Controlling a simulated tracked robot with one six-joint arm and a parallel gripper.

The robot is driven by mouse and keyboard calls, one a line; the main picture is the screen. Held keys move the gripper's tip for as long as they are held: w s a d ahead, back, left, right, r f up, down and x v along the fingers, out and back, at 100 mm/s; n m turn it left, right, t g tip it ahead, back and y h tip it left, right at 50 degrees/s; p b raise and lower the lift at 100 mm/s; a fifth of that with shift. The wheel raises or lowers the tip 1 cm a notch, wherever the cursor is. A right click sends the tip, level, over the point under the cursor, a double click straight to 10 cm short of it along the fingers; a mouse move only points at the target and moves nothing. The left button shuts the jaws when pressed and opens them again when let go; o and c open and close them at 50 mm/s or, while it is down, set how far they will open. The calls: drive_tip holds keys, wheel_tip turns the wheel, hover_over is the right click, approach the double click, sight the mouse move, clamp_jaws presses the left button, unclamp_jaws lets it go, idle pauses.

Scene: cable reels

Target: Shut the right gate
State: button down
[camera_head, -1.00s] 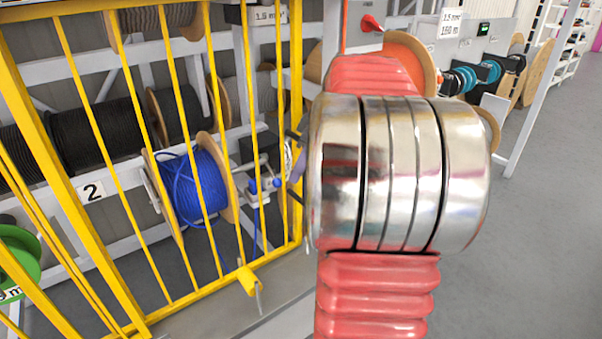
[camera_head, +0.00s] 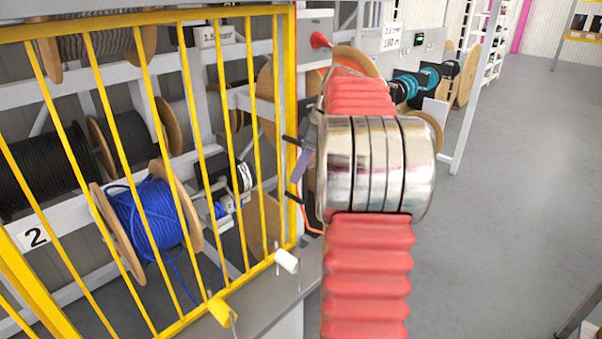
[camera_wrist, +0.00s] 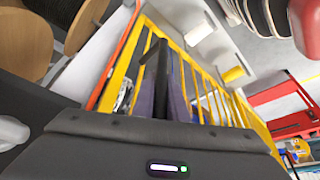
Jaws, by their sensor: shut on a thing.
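The yellow barred gate (camera_head: 238,120) stands in front of the reels on the left in the head view. Its right-hand upright is beside my gripper (camera_head: 297,172), whose dark fingers show partly behind my red and chrome arm. In the wrist view the gate (camera_wrist: 208,92) slants from upper left to lower right, and my gripper (camera_wrist: 163,88) reaches onto its near edge bar. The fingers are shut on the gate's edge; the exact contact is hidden. A yellow peg (camera_head: 222,311) is at the gate's foot. I cannot tell whether the gate is fully closed.
A blue cable reel (camera_head: 150,218) and black reels (camera_head: 45,165) sit on the grey rack behind the bars. A white peg (camera_head: 287,261) stands on the grey ledge near the gate's lower right corner. Open grey floor (camera_head: 510,200) lies to the right.

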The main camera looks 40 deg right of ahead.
drive_tip(key=shift+d, duration=0.35)
drive_tip(key=c, duration=1.8)
unclamp_jaws()
drive_tip(key=shift+o, duration=0.2)
drive_tip(key=v, duration=1.3)
drive_tip(key=shift+s+r, duration=0.15)
drive_tip(key=shift+r, duration=0.2)
